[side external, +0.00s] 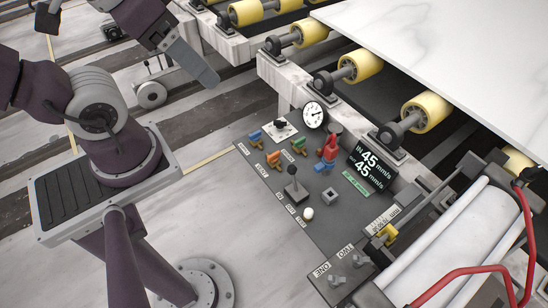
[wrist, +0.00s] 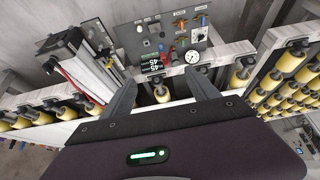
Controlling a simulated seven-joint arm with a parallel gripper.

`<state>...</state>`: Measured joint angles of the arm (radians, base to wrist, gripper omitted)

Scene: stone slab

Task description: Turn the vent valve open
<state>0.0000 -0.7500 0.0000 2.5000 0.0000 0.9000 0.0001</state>
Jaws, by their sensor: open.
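The grey control panel (side external: 314,222) carries several small coloured valve handles: a blue one (side external: 255,136), an orange one (side external: 274,159), a green one (side external: 298,145) and a taller red one (side external: 329,146). Their labels are too small to read, so I cannot tell which is the vent valve.
A round dial (side external: 314,114), a speed display (side external: 372,168) and a black-knobbed lever (side external: 294,184) stand on the panel. Yellow rollers (side external: 361,65) and a white slab (side external: 460,50) lie behind. A machine with red hoses (side external: 465,270) stands at right.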

